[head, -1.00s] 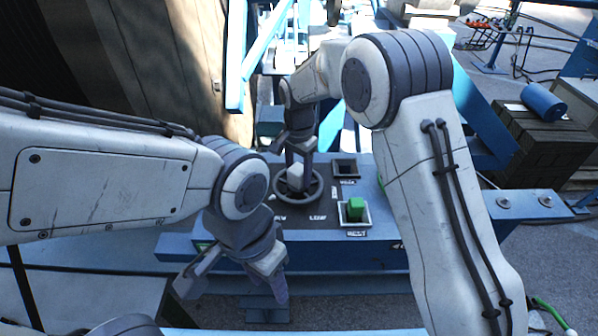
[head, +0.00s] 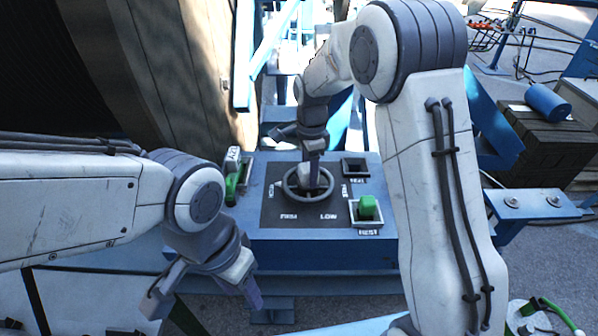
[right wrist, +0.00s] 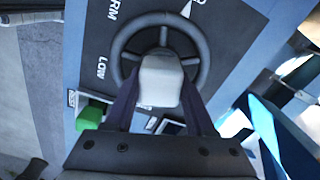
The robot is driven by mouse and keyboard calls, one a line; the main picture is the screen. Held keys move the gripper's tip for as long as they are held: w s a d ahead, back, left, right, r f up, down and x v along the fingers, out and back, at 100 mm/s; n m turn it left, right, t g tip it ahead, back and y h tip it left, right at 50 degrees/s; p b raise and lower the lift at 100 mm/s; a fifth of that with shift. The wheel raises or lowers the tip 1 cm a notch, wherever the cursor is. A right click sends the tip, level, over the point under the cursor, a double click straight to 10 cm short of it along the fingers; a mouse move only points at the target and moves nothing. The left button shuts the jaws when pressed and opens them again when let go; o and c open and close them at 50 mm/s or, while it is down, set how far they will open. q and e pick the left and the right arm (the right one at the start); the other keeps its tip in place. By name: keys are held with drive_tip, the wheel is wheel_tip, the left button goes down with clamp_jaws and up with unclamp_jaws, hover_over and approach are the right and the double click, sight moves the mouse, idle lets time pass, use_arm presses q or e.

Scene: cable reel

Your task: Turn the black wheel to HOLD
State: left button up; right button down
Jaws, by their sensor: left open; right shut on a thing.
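The black wheel (head: 308,181) lies on a dark panel on a blue box; it also shows in the right wrist view (right wrist: 160,58). My right gripper (head: 311,172) reaches down to its middle and is shut on it. A pale block (right wrist: 161,80) between the fingers hides the exact contact. LOW (head: 328,217) is at the panel's lower right. A white triangle (right wrist: 187,9) lies near the rim, towards the panel's left side in the head view. The label there (head: 273,192) is too small to read surely. My left gripper (head: 205,295) is open and empty, left of the box front.
A green switch (head: 367,207) in a square frame sits right of the wheel, with an empty dark square socket (head: 355,168) behind it. A green lever (head: 232,185) stands at the box's left end. My right arm passes close over the box's right side.

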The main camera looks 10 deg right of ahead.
idle(0.3)
drive_tip(key=shift+c, duration=1.2)
unclamp_jaws()
wheel_tip(320, 180, up, 11)
drive_tip(key=shift+f+b, duration=0.2)
drive_tip(key=shift+b, duration=0.9)
